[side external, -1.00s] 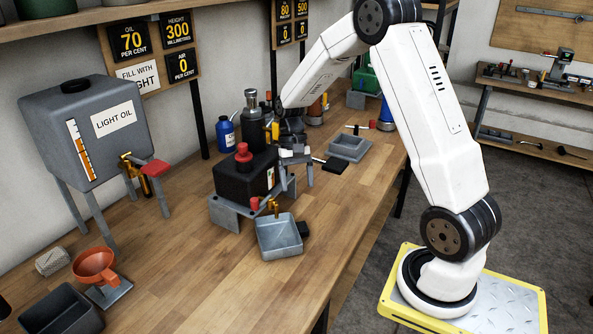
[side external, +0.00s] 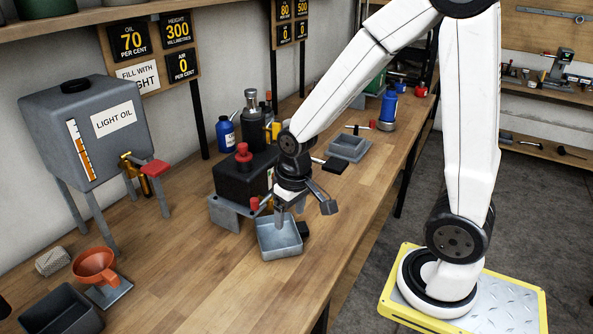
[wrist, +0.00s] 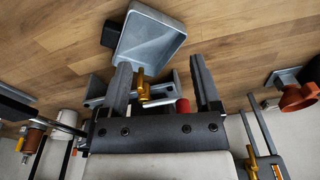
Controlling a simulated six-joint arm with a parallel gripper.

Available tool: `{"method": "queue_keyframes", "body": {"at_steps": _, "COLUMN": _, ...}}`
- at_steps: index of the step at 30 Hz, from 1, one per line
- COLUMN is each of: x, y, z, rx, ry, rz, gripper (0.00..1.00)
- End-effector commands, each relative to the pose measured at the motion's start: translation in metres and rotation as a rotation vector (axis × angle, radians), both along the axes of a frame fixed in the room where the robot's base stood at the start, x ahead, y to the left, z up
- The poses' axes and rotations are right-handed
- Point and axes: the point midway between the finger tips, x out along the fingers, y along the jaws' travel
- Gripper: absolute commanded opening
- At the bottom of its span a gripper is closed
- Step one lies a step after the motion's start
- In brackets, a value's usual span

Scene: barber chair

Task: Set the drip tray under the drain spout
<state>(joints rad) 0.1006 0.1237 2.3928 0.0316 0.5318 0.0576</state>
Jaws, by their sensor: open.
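The drip tray (side external: 281,243) is a shallow square grey metal tray with a dark grip (side external: 303,229) on its right side. It sits level on the bench in front of a black unit (side external: 236,180) with a red cap. The tray also shows in the wrist view (wrist: 150,47), just beyond the fingertips. The brass drain spout (wrist: 143,86) shows between the fingers; in the side view my arm hides it. The tray lies close in front of the spout; overlap is unclear. My gripper (side external: 303,209) is open and empty, pointing down over the tray's back right part.
A second grey tray (side external: 348,147) lies farther back. The light oil tank (side external: 88,130) stands left, with an orange funnel (side external: 95,265) and a dark bin (side external: 62,312) at front left. Bottles stand behind the black unit.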

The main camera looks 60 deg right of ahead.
Motion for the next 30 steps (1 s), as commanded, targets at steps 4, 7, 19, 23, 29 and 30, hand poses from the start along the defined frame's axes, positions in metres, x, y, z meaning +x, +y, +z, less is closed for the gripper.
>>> {"method": "queue_keyframes", "body": {"at_steps": 4, "x": -0.017, "y": 0.020, "z": 0.001, "rx": -0.025, "ry": -0.089, "rz": 0.120, "gripper": 0.80}}
{"method": "queue_keyframes", "body": {"at_steps": 7, "x": -0.023, "y": 0.026, "z": 0.001, "rx": -0.033, "ry": -0.122, "rz": 0.163, "gripper": 0.80}}
{"method": "queue_keyframes", "body": {"at_steps": 19, "x": -0.025, "y": 0.028, "z": 0.000, "rx": -0.037, "ry": -0.138, "rz": 0.183, "gripper": 0.80}}
{"method": "queue_keyframes", "body": {"at_steps": 23, "x": -0.025, "y": 0.028, "z": 0.000, "rx": -0.037, "ry": -0.138, "rz": 0.182, "gripper": 0.80}}
{"method": "queue_keyframes", "body": {"at_steps": 29, "x": -0.025, "y": 0.028, "z": 0.000, "rx": -0.037, "ry": -0.137, "rz": 0.181, "gripper": 0.80}}
{"method": "queue_keyframes", "body": {"at_steps": 30, "x": -0.025, "y": 0.028, "z": 0.000, "rx": -0.037, "ry": -0.137, "rz": 0.181, "gripper": 0.80}}
